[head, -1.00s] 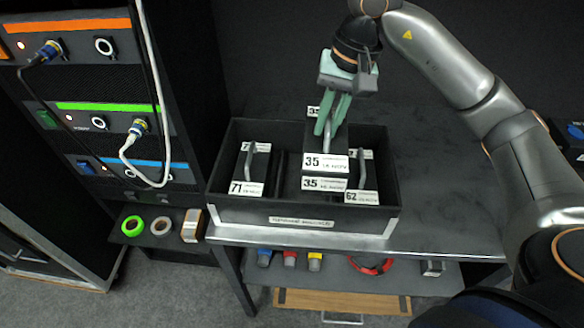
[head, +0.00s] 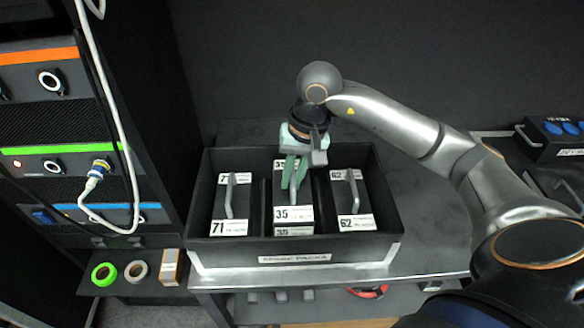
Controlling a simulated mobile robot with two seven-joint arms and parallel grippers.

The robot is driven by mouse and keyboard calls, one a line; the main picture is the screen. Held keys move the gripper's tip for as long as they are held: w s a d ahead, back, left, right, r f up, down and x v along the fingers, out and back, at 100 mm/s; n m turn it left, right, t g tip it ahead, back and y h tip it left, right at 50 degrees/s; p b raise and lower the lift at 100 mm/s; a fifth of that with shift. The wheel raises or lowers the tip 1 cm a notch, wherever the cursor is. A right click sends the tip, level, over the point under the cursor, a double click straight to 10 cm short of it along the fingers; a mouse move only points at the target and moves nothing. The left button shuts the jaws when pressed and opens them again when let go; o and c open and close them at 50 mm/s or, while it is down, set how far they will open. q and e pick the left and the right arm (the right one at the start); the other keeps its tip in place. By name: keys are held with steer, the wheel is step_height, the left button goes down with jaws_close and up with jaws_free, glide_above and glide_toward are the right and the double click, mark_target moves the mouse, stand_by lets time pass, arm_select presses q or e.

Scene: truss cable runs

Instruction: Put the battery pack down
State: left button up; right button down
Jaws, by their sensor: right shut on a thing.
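The battery pack (head: 292,213) marked 35 is in the middle of the black crate (head: 210,240), between the packs marked 71 (head: 230,228) and 62 (head: 357,222). My right gripper (head: 293,182), with green fingers, is shut on the handle of the 35 pack from above. The fingers hide part of the handle and the pack's top. The pack looks upright and in line with its neighbours. A second 35 label shows just below its front label. I cannot tell whether the pack touches the crate floor. My left gripper is not in view.
The crate stands on a dark bench (head: 440,240) with free room at its right. An equipment rack (head: 60,130) with a hanging white cable (head: 122,140) is at the left. Tape rolls (head: 136,271) lie on a side shelf. A black case (head: 555,138) stands at the far right.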

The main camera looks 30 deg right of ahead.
mark_target(303, 189)
steer(key=shift+w+f, duration=0.1)
steer(key=shift+f, duration=1.65)
steer(key=shift+f, duration=0.2)
steer(key=c, duration=0.9)
jaws_free()
steer(key=r, duration=0.4)
steer(key=s+d+r, duration=0.1)
steer(key=r, duration=0.3)
steer(key=d+r, duration=0.1)
steer(key=r, duration=0.3)
steer(key=shift+s, duration=0.2)
